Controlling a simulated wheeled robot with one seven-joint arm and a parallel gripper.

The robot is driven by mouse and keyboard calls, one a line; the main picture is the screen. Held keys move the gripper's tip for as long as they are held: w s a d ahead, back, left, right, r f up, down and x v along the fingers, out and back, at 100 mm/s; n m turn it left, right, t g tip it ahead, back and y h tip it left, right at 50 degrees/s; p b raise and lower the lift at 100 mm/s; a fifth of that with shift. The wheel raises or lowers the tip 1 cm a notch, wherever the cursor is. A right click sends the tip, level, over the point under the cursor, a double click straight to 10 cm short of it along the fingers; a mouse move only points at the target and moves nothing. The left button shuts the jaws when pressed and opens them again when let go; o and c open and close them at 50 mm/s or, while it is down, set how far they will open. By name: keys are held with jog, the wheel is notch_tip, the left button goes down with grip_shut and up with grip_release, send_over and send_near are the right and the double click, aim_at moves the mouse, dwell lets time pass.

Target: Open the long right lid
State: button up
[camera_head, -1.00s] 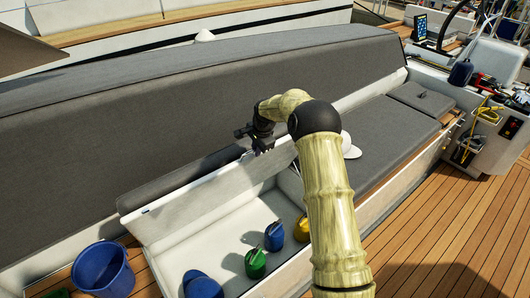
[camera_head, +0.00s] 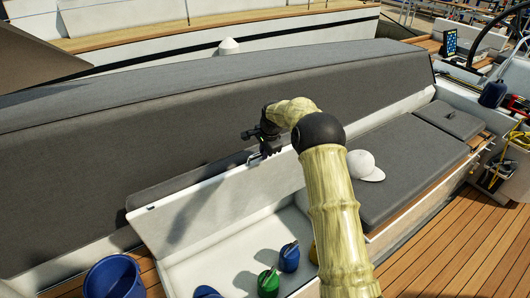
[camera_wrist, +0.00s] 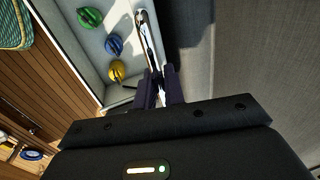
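The long lid (camera_head: 222,205) of the bench locker is raised steeply, its white underside facing me and its grey padded side toward the grey backrest. My gripper (camera_head: 262,152) is at the right part of the lid's top edge. The exact contact is hard to see.
A white cap (camera_head: 366,166) lies on the closed grey cushion lid (camera_head: 415,160) to the right. A smaller cushion (camera_head: 450,119) lies beyond it. A blue bucket (camera_head: 113,278) stands at the lower left. The wooden deck at the lower right is clear.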

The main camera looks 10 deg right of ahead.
jog(key=o, duration=0.3)
jog(key=shift+d, duration=0.1)
jog(key=b+v, duration=0.3)
jog(key=v, duration=1.4)
jog(key=shift+r, duration=0.15)
jog(key=shift+s, duration=0.1)
jog(key=s+d+f+n, duration=0.1)
jog(key=s+f+n, duration=0.2)
jog(key=s, duration=0.8)
jog(key=s+d+f+n+h, duration=0.1)
jog(key=s+f+n, duration=0.3)
jog(key=s, duration=0.8)
jog(key=s+d+f+n, duration=0.2)
jog(key=s+f+n, duration=0.2)
jog(key=s, duration=0.8)
jog(key=shift+s+d+f+n+h, duration=0.2)
jog(key=shift+d+f+n+h, duration=0.1)
jog(key=shift+n, duration=0.5)
dwell(1.3)
